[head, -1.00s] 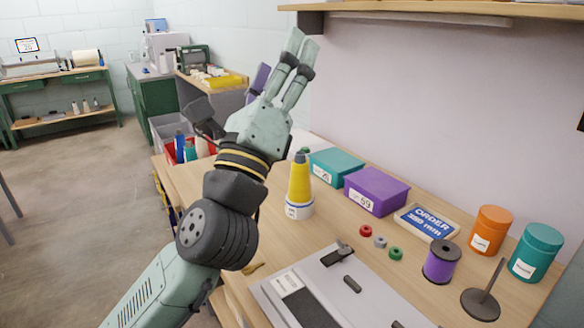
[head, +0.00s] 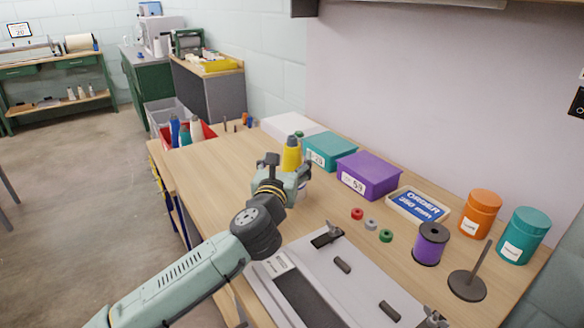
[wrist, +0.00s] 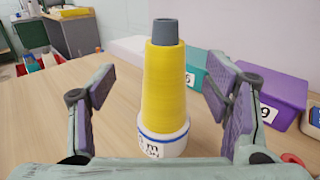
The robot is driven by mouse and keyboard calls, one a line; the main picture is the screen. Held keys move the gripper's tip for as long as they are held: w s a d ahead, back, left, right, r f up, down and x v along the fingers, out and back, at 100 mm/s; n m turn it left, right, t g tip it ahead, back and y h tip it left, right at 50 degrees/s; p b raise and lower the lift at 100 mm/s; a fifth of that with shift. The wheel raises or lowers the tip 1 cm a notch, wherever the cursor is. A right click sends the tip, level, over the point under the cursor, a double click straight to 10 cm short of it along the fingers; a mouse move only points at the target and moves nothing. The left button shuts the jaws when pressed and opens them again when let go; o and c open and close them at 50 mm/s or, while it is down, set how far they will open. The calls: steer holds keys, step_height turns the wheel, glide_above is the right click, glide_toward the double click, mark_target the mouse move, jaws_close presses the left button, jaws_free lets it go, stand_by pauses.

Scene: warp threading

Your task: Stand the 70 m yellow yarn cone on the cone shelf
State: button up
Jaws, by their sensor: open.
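The yellow yarn cone (head: 291,155) stands upright on the wooden workbench (head: 206,160), partly hidden behind my gripper in the head view. In the wrist view the yellow cone (wrist: 165,85) has a grey tip and a white base with a blue ring and a partly readable label. My gripper (wrist: 160,95) is open, with one purple-padded finger on each side of the cone and visible gaps to both. In the head view my gripper (head: 285,165) is low over the bench at the cone. I cannot make out which shelf is the cone shelf; a far lower shelf (head: 60,103) bears small cones.
A teal box (head: 329,150) and a purple box (head: 368,175) stand right of the cone. Small coloured rings, a purple spool (head: 430,244) and a grey board (head: 330,275) lie nearer. A red bin (head: 190,136) with cones is at the left. The bench's left part is clear.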

steer(key=w, duration=0.1)
steer(key=w+d+p, duration=0.1)
steer(key=w, duration=0.1)
steer(key=shift+w+d+r, duration=0.15)
steer(key=shift+w+r, duration=0.1)
steer(key=shift+w, duration=0.05)
steer(key=shift+w+f, duration=0.1)
steer(key=shift+w, duration=0.15)
steer(key=shift+c, duration=0.2)
jaws_close()
